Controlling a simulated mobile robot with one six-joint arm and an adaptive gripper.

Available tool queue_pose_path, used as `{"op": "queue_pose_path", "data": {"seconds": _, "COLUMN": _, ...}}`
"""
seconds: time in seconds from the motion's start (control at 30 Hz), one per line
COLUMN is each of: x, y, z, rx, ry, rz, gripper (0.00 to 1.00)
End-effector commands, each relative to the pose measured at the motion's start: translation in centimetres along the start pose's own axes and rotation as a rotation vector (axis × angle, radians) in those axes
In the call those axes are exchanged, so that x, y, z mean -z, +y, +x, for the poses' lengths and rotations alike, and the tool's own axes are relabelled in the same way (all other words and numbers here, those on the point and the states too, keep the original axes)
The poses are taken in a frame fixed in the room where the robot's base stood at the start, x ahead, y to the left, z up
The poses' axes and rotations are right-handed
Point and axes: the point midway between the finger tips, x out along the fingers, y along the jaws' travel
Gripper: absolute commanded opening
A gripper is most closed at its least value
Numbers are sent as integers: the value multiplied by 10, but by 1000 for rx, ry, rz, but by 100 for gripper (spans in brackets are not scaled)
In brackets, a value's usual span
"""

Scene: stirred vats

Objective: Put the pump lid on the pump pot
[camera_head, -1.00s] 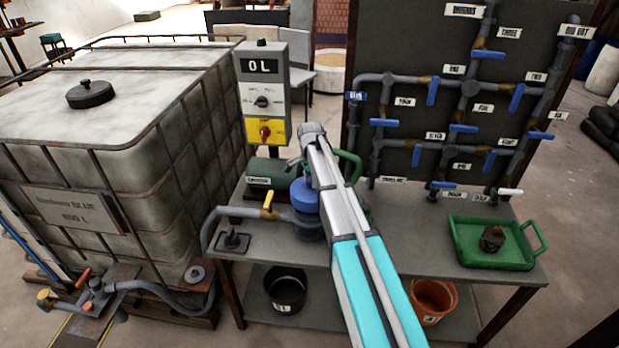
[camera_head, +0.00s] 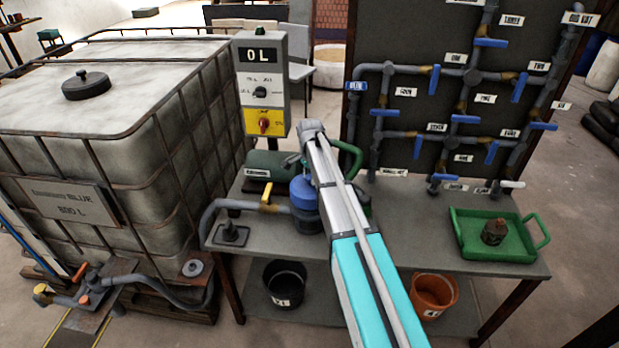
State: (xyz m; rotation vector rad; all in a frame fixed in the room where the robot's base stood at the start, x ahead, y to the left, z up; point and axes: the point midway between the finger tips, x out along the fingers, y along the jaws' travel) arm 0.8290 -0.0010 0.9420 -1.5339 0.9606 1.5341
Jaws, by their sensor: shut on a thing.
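The pump lid (camera_head: 303,188) is the blue rounded cap at the dark pump pot (camera_head: 306,219), on the left part of the bench. My gripper (camera_head: 292,162) is at the top of the blue lid, beside the end of my arm, and is shut on it; the fingers are small and partly hidden. The lid looks upright and lined up over the pot. I cannot tell whether it is fully seated or slightly raised. My arm hides the right side of the pot and the bench behind it.
A pipe with a yellow-handled valve (camera_head: 267,196) joins the pot from the left. A control box (camera_head: 262,85) reading 0 L stands behind. A green tray (camera_head: 470,252) holds a small dark object (camera_head: 493,232). A dark-based fitting (camera_head: 231,234) stands front left.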

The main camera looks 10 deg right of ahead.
Motion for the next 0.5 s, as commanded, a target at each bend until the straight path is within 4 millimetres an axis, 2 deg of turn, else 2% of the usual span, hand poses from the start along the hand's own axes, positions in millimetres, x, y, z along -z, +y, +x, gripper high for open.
{"op": "queue_pose_path", "data": {"seconds": 0.03, "x": 0, "y": 0, "z": 9, "rx": 0, "ry": 0, "rz": 0, "gripper": 0}}
{"op": "queue_pose_path", "data": {"seconds": 0.2, "x": 0, "y": 0, "z": 21, "rx": 0, "ry": 0, "rz": -1, "gripper": 0}}
{"op": "queue_pose_path", "data": {"seconds": 0.5, "x": -2, "y": -1, "z": 30, "rx": 0, "ry": 0, "rz": -2, "gripper": 0}}
